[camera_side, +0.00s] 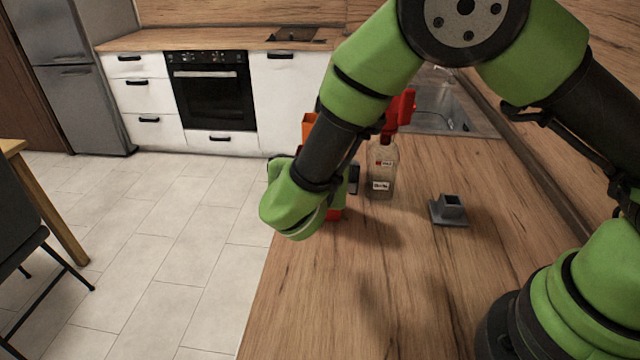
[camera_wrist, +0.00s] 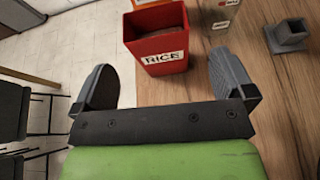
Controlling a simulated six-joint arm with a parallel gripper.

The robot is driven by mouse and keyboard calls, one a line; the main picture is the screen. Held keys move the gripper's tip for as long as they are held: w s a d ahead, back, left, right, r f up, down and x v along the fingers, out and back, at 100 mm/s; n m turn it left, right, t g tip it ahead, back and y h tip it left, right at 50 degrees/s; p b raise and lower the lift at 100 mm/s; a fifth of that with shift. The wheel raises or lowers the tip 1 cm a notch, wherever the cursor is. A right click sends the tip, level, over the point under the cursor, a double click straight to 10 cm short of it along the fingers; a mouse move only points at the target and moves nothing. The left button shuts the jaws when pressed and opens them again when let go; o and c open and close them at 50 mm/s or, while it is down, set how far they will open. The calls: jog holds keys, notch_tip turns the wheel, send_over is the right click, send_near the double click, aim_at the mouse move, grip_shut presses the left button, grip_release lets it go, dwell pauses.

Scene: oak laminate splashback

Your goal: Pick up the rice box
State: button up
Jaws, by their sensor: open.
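The red rice box (camera_wrist: 158,52) stands upright on the wooden counter in the wrist view, with an open top and a white label reading RICE. In the side view most of it is hidden behind my arm; a red-orange part (camera_side: 335,214) shows below the wrist. My gripper (camera_wrist: 170,80) is open, its two dark fingers spread wide. In the wrist view the box lies ahead of the fingers, in line with the gap between them. No contact shows. In the side view my fingers are mostly hidden by my wrist.
A clear bottle with a red top (camera_side: 382,165) stands close by the box. A grey square holder (camera_side: 448,210) sits to its right on the counter (camera_side: 400,290). The counter's left edge drops to a tiled floor. A sink (camera_side: 440,105) lies behind.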

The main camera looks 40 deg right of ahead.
jog(key=x, duration=0.9)
jog(key=shift+w+f, duration=0.35)
jog(key=shift+w, duration=0.1)
jog(key=shift+c, duration=0.5)
jog(key=c, duration=1)
